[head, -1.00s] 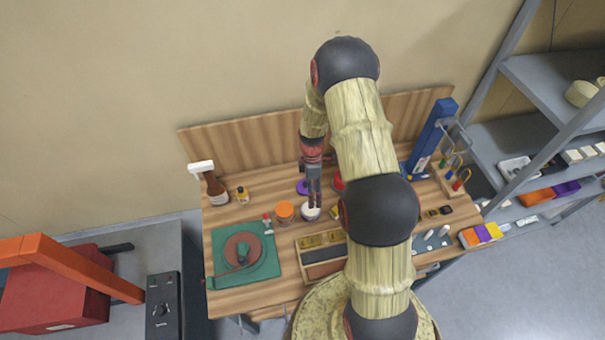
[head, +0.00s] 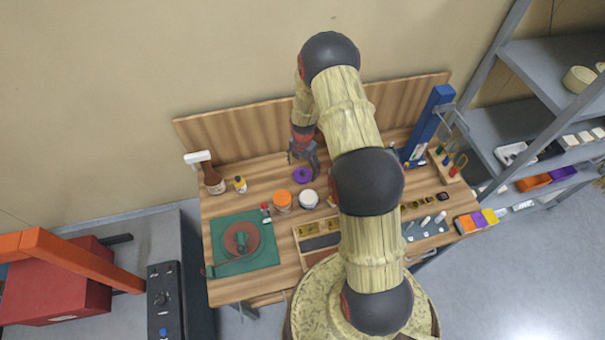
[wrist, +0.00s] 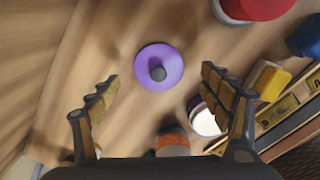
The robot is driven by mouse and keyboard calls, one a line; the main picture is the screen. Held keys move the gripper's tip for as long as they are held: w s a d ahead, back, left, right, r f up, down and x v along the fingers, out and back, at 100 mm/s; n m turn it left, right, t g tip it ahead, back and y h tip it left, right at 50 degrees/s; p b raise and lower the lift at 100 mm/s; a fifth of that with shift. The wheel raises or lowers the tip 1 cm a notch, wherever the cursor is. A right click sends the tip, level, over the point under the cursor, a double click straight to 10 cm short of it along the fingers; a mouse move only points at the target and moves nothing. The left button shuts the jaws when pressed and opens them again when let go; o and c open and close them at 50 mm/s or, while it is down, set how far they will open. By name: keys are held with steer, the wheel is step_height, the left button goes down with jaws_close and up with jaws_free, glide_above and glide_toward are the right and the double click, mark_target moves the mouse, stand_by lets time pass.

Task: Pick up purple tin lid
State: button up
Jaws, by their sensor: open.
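The purple tin lid (head: 303,175) lies flat on the wooden bench, behind the white-topped tin. In the wrist view the purple tin lid (wrist: 159,67) is a round disc with a dark grey knob in its middle. My gripper (head: 303,160) is above and just behind the lid in the head view. In the wrist view my gripper (wrist: 160,85) has its two fingers spread wide, with the lid between and beyond the fingertips. The fingers are apart from the lid and hold nothing.
An orange-lidded jar (head: 282,200) and a white-topped tin (head: 309,199) stand close in front of the lid. A red round thing (wrist: 255,6) and a yellow block (wrist: 268,79) are right of it in the wrist view. A green mat (head: 268,254) lies front left.

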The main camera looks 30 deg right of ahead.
mark_target(302, 172)
steer(key=shift+a+f+p, duration=0.2)
steer(key=shift+f+p, duration=0.15)
steer(key=shift+f, duration=1.4)
steer(key=shift+c, duration=0.6)
steer(key=c, duration=0.8)
steer(key=shift+c, duration=0.4)
steer(key=shift+r, duration=0.15)
